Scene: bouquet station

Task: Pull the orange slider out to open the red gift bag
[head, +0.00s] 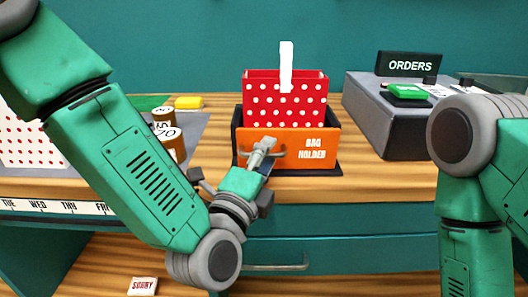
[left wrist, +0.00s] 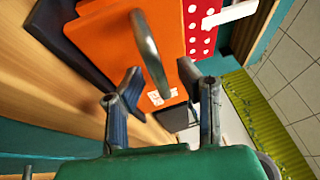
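The red gift bag (head: 307,106) with white dots and a white handle strip (head: 286,66) stands upright in a dark holder on the table. The orange slider (head: 317,138), lettered "BAG HOLDER", forms the holder's front; it also shows in the left wrist view (left wrist: 107,45). A grey metal handle (left wrist: 146,45) arches from its front. My left gripper (head: 262,153) is at this handle. In the left wrist view my left gripper (left wrist: 160,70) is open, with the handle between its spread fingers. Contact cannot be told. My right arm shows at the right, its gripper out of view.
Brown jars (head: 165,130) and a yellow block (head: 189,102) stand left of the holder. A grey counter box (head: 385,125) with an ORDERS sign (head: 408,64) is at the right. A teal drawer with a bar handle (head: 275,267) is below the table edge.

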